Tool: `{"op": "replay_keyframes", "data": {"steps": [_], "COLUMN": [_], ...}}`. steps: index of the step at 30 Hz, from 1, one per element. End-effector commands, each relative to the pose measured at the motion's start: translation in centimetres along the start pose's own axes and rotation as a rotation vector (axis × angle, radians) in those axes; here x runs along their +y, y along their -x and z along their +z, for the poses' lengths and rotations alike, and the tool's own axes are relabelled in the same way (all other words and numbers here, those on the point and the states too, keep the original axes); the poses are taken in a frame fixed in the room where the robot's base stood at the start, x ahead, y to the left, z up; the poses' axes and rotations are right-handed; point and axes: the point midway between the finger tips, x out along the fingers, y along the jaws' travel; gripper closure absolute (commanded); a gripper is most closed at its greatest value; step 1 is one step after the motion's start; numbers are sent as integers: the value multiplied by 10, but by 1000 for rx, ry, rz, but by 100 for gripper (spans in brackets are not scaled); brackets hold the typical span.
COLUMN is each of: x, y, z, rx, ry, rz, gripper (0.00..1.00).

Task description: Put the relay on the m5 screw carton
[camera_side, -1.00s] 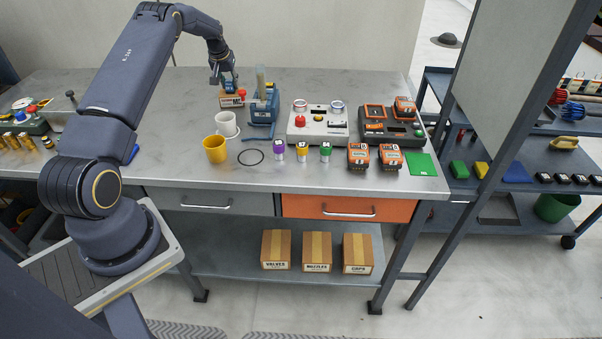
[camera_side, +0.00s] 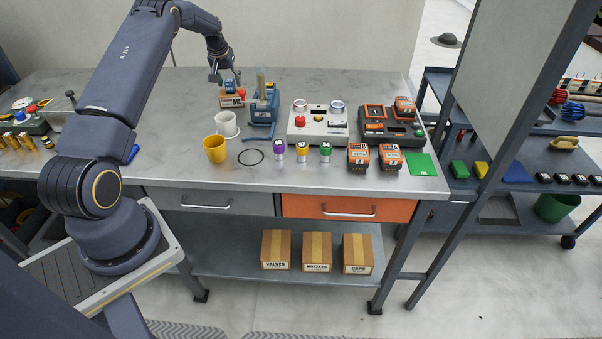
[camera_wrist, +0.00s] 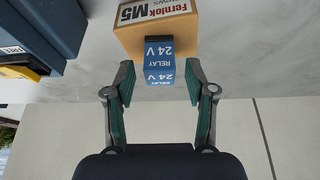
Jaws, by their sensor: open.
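The m5 screw carton (camera_side: 228,103) is a small tan box at the back of the bench, left of a blue device. The wrist view shows its "Fernlok M5" label (camera_wrist: 155,10). The blue relay (camera_side: 230,86), marked "RELAY 24 V", rests on top of the carton; it also shows in the wrist view (camera_wrist: 160,62). My gripper (camera_side: 226,77) is open at the relay. In the wrist view its fingers (camera_wrist: 160,86) stand apart on either side of the relay's near end, with gaps between.
The blue device (camera_side: 264,106) stands close to the carton's right, with a red knob (camera_side: 242,93) between. A white mug (camera_side: 226,123) and a yellow mug (camera_side: 215,149) stand in front. Bench space left of the carton is clear.

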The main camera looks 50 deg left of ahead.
Motion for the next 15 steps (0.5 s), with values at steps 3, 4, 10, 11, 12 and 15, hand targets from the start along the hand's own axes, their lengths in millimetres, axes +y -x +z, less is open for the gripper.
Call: {"op": "replay_keyframes", "data": {"steps": [3, 4, 10, 11, 12, 15], "x": [0, 0, 0, 0, 0, 0], "y": [26, 33, 78, 83, 90, 102], "z": [-1, -1, -1, 0, -1, 0], "rx": [4, 4, 3, 3, 4, 1], "ry": [0, -1, -1, -1, -2, -1], "rz": [0, 0, 0, 0, 0, 0], "gripper": [45, 45, 45, 45, 45, 45]}}
